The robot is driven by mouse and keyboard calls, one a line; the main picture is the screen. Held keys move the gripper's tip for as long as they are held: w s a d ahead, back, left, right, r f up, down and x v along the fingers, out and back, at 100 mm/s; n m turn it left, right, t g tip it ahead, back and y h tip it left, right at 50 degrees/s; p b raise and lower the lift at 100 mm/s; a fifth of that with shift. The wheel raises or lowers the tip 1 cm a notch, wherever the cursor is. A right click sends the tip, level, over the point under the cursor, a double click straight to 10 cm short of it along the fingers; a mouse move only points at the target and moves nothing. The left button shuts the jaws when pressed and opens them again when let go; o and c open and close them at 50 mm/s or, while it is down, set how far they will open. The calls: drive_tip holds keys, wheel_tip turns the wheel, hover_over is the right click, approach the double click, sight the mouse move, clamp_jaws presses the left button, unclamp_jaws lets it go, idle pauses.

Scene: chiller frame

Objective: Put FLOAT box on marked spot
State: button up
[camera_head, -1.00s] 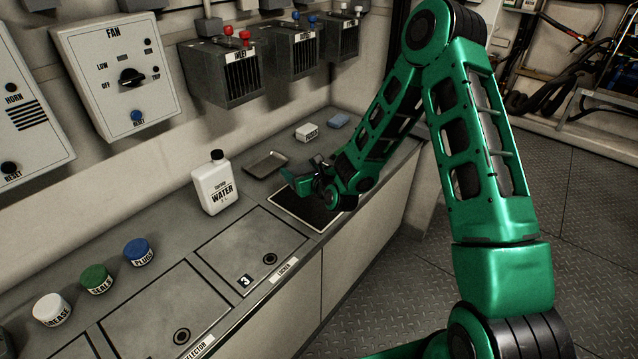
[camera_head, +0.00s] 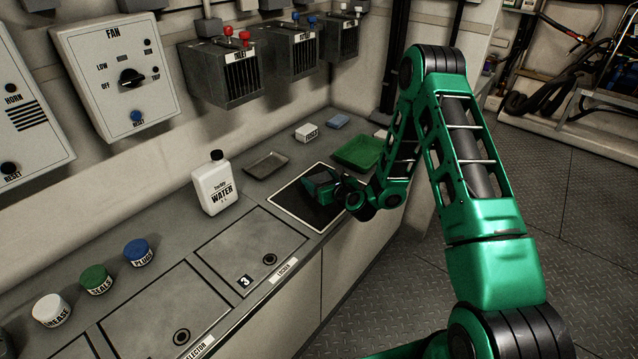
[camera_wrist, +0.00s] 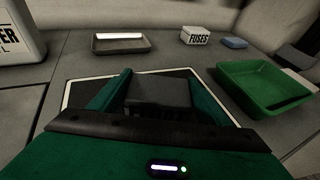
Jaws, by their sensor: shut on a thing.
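The marked spot is a black rectangle with a white outline (camera_head: 292,200) on the counter, and its outline also shows in the wrist view (camera_wrist: 66,98). My gripper (camera_head: 322,186) is low over its right part in the head view. In the wrist view, my gripper (camera_wrist: 155,82) is shut on a dark grey box (camera_wrist: 160,93), with one green finger on each side. I see no lettering on this box, so I cannot read FLOAT on it. The box is over the marked spot. Its underside is hidden, so I cannot tell whether it touches the counter.
A green tray (camera_head: 345,150) stands just right of and behind the spot. A small grey metal tray (camera_head: 265,165), a FUSES box (camera_head: 307,132) and a blue block (camera_head: 339,121) are behind it. A white WATER bottle (camera_head: 215,186) stands to the left.

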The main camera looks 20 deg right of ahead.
drive_tip(key=shift+f, duration=0.6)
drive_tip(key=o, duration=1.2)
drive_tip(key=shift+o, duration=0.2)
